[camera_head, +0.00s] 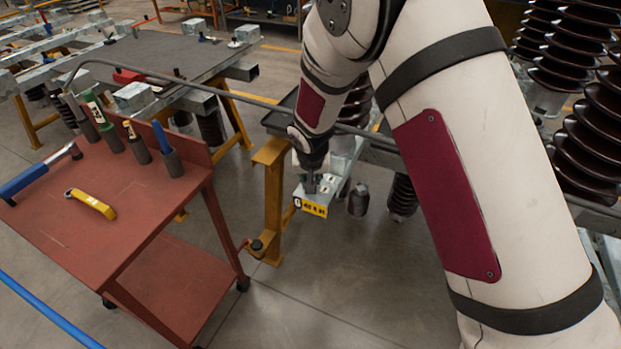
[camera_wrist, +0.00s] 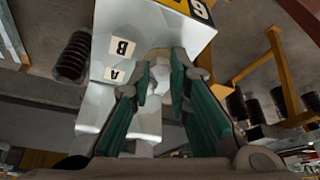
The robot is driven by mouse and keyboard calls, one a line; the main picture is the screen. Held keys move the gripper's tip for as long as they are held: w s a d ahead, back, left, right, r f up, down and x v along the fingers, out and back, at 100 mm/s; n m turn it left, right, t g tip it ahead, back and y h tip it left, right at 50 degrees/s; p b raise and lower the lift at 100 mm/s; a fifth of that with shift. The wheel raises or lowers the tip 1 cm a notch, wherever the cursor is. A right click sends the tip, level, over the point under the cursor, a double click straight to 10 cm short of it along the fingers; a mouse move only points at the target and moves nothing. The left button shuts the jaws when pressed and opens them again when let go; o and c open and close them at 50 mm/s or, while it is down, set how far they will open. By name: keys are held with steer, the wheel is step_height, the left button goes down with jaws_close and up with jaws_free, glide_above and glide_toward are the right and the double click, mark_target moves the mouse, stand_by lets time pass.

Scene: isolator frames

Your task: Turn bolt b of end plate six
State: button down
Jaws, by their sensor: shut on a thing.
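The end plate (camera_wrist: 190,37) is pale galvanised metal with a yellow label bearing a 6 at its edge. The same yellow label (camera_head: 313,208) shows below my gripper in the head view. White tags B (camera_wrist: 122,47) and A (camera_wrist: 114,74) sit on the metal left of my fingers. My gripper (camera_wrist: 161,78) has teal-padded fingers shut on a pale bolt (camera_wrist: 160,68), whose head shows between the tips. Tag B is beside this bolt, with A a little lower. My gripper (camera_head: 312,182) points down at the plate in the head view; my fingers partly hide the bolt.
A yellow stand (camera_head: 271,205) is just left of the plate. A red cart (camera_head: 128,235) holds a yellow tool (camera_head: 90,203), a blue-handled hammer (camera_head: 40,174) and several upright tools. Dark ribbed insulators (camera_head: 590,140) stand at right.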

steer(key=n, duration=0.1)
steer(key=n+y, duration=0.1)
steer(key=n, duration=0.2)
steer(key=shift+w+d+n+g+y+b, duration=0.1)
steer(key=shift+d+n+g+y+b, duration=0.2)
steer(key=shift+b, duration=0.1)
steer(key=n+y, duration=0.1)
steer(key=n, duration=0.3)
steer(key=shift+g, duration=0.4)
steer(key=shift+n, duration=0.3)
steer(key=c, duration=1.5)
jaws_free()
steer(key=v, duration=1.2)
steer(key=shift+w+d, duration=0.15)
steer(key=shift+d, duration=0.05)
